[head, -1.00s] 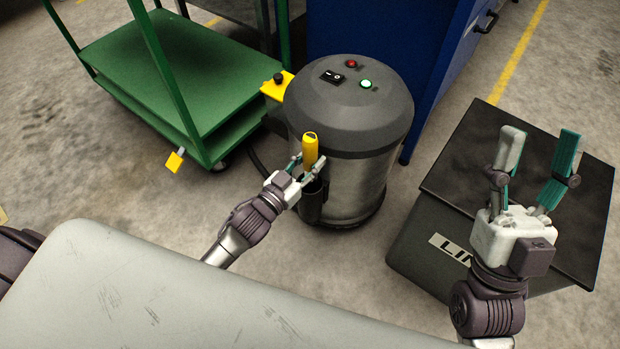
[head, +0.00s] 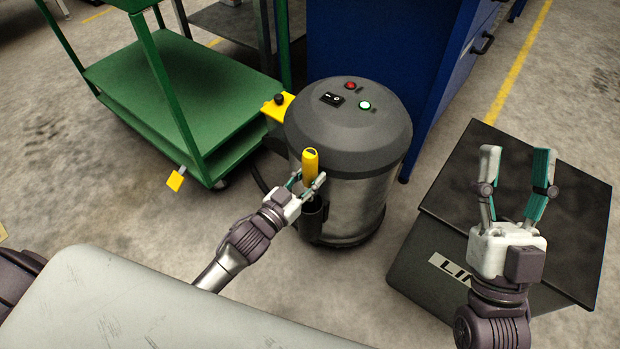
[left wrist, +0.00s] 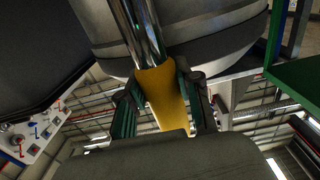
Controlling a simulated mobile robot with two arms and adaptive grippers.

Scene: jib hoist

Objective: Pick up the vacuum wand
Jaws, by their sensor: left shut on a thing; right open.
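The vacuum wand (head: 310,163) shows as a yellow handle standing upright at the front left of the grey vacuum (head: 348,130). Its lower end goes down into a dark holder (head: 312,218) on the vacuum's side. My left gripper (head: 308,181) is shut on the yellow handle. In the left wrist view the yellow handle (left wrist: 160,95) sits between the fingers, with a shiny metal tube (left wrist: 137,35) running on from it. My right gripper (head: 515,178) is open and empty, in front of the dark bin in the picture.
A green cart (head: 180,85) stands at the left and a blue cabinet (head: 380,40) behind the vacuum. The dark lidded bin (head: 570,200) is at the right. A pale flat surface (head: 130,300) fills the lower left.

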